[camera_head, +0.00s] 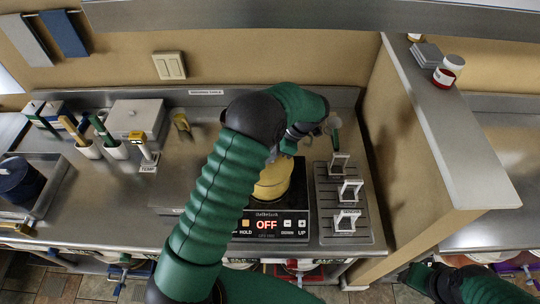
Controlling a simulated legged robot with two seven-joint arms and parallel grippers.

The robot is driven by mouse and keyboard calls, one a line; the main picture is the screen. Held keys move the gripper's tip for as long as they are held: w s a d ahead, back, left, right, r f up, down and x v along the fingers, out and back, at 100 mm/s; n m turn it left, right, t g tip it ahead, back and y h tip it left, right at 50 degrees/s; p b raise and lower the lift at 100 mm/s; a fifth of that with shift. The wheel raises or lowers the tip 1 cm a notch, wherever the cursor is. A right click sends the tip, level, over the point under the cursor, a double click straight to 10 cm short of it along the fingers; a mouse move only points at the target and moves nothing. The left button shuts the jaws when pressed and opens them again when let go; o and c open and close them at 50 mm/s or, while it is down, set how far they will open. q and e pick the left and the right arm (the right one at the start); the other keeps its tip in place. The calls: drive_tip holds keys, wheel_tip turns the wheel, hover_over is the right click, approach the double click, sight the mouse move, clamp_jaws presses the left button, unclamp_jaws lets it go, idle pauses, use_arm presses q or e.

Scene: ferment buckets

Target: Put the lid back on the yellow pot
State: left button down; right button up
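The yellow pot (273,182) stands on a black hot plate (270,223) whose red display reads OFF. My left arm bends over the counter, and its forearm hides the pot's left side. My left gripper (282,150) points down at the pot's top rear edge; its fingers are mostly hidden, so I cannot tell whether it is open or holds anything. I cannot make out a separate lid or whether the pot's top is covered. My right gripper (416,278) is low at the bottom right, away from the pot, dark and unclear.
A dark rack (345,232) with white-handled pieces stands right of the hot plate. A tan partition (425,150) bounds the counter on the right. A grey box (134,118), utensil holders (115,149) and a blue pot (20,180) are at the left. Bare steel shows left of my forearm.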

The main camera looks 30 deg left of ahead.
idle(0.3)
use_arm(q)
drive_tip(key=c, duration=0.9)
unclamp_jaws()
drive_tip(key=shift+c, duration=0.2)
drive_tip(key=shift+r+p, duration=1.65)
drive_tip(key=shift+r, duration=1.85)
drive_tip(key=shift+c, duration=0.3)
clamp_jaws()
drive_tip(key=shift+f, duration=0.2)
